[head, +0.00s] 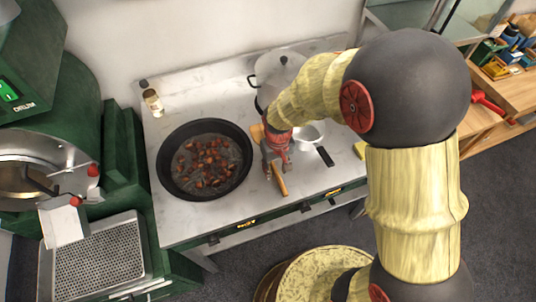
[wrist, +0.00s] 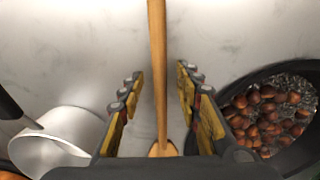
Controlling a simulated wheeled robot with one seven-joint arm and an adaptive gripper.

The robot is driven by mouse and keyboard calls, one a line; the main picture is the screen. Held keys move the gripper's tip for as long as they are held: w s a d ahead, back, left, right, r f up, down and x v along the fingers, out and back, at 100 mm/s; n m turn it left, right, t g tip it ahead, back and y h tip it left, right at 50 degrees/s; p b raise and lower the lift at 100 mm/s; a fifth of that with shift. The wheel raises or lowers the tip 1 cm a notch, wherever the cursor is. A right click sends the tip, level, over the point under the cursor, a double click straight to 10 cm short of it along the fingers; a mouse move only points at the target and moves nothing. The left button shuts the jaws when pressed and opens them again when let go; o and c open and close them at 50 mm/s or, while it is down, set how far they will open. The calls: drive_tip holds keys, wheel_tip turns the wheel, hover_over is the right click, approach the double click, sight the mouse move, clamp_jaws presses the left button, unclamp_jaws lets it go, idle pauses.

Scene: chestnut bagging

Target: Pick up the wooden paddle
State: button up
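The wooden paddle lies on the white marble counter; its handle (head: 280,182) sticks out toward the counter's front edge in the head view, and a wider part (head: 257,132) shows behind my gripper. In the wrist view the paddle (wrist: 157,70) runs upright through the middle of the picture, widening at the bottom. My gripper (wrist: 156,92) is open, one row of finger pads on each side of the handle, with a gap on both sides. In the head view my gripper (head: 275,160) is low over the paddle and hides its middle.
A black pan of chestnuts (head: 163,178) stands left of the paddle. A small white saucepan (head: 309,133) with a dark handle is to the right. A lidded pot (head: 280,68) and a small bottle (head: 152,101) stand at the back. Green machinery (head: 75,110) is at far left.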

clamp_jaws()
drive_tip(key=shift+r, duration=0.1)
idle(0.5)
